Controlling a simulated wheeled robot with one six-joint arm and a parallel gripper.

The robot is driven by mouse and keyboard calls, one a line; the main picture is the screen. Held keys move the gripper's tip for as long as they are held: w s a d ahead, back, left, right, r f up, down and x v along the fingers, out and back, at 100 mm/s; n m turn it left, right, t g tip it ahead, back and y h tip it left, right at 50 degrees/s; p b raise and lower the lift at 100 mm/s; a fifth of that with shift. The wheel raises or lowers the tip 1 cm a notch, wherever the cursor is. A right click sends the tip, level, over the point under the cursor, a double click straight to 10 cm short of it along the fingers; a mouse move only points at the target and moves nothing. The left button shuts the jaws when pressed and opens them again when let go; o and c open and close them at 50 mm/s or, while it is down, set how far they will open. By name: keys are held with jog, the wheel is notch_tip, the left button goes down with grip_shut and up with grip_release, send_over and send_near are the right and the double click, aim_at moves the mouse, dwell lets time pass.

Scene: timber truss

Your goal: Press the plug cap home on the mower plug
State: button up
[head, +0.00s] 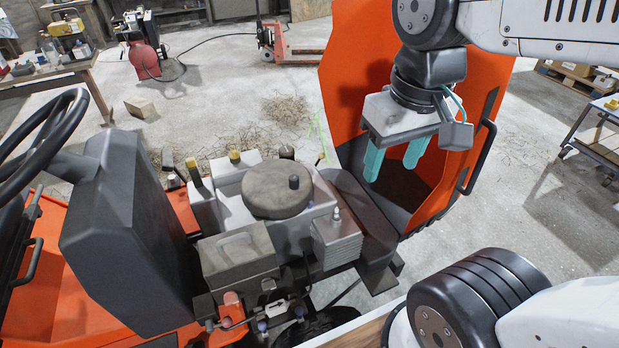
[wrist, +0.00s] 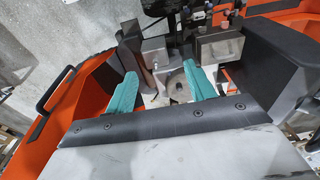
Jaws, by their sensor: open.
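The orange mower's engine (head: 275,190) stands open in the middle of the head view. A small pale upright piece (head: 336,214), perhaps the plug, stands on the finned grey block (head: 337,243) at its right side. I cannot make out a separate plug cap or whether one sits on it. My gripper (head: 393,167) hangs above and right of the engine, its two teal fingers apart, empty and touching nothing. In the wrist view the open fingers (wrist: 160,72) point toward the engine, and grey engine parts show between and beyond them.
The raised orange hood (head: 350,70) stands behind and around my gripper, with a black handle (head: 479,160) at its right. The dark dash column (head: 125,235) and steering wheel (head: 40,135) are at left. Open air lies between the gripper and the engine.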

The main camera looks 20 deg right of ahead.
jog(key=w+f, duration=0.2)
jog(key=w, duration=1.1)
jog(key=g, duration=0.1)
send_over(294, 177)
notch_tip(294, 177, down, 27)
jog(key=shift+d+r, duration=0.1)
jog(key=shift+r, duration=0.1)
jog(key=shift+f, duration=2.8)
jog(key=c, duration=1)
